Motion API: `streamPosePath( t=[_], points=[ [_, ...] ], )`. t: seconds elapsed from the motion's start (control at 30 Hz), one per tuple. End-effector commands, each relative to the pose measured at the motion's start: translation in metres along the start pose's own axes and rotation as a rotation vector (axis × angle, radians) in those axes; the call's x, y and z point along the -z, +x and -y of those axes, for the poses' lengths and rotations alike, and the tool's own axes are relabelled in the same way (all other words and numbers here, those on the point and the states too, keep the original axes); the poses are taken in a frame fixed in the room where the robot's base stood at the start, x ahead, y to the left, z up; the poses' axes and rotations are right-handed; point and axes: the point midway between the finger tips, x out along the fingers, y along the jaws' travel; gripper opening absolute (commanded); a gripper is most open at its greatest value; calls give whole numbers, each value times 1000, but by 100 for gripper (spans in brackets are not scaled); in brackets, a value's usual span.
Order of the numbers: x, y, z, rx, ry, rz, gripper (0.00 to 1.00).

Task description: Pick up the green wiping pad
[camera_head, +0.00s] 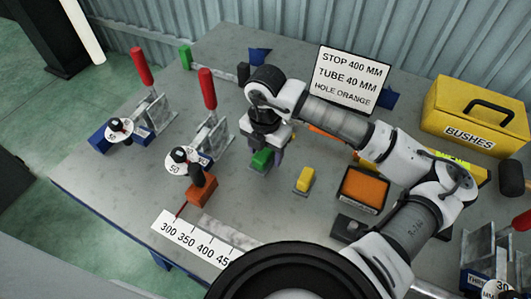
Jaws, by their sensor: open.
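The green wiping pad (261,159) is a small green block near the middle of the grey table. My gripper (266,164) points down right over it, with the pad showing between and below the dark fingers. The gripper is open. The hand hides part of the pad, and I cannot tell whether the fingers touch it.
A yellow block (305,179) and an orange-topped black tray (362,190) lie to the right. A white sign (349,78) and yellow BUSHES box (474,115) are behind. A ruler (200,240) lies in front.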

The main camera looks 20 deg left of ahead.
Motion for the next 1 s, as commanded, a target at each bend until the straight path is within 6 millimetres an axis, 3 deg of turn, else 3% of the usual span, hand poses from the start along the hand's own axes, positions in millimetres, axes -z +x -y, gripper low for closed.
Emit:
streamPosePath(
  t=[0.13, 0.5, 0.83, 1.0],
  points=[
    [0, 0, 0, 0, 0, 0, 56],
    [0, 0, 0, 0, 0, 0, 7],
    [0, -4, 0, -1, 0, 0, 6],
    [-1, -19, 0, -1, 0, 3, 6]
  ],
)
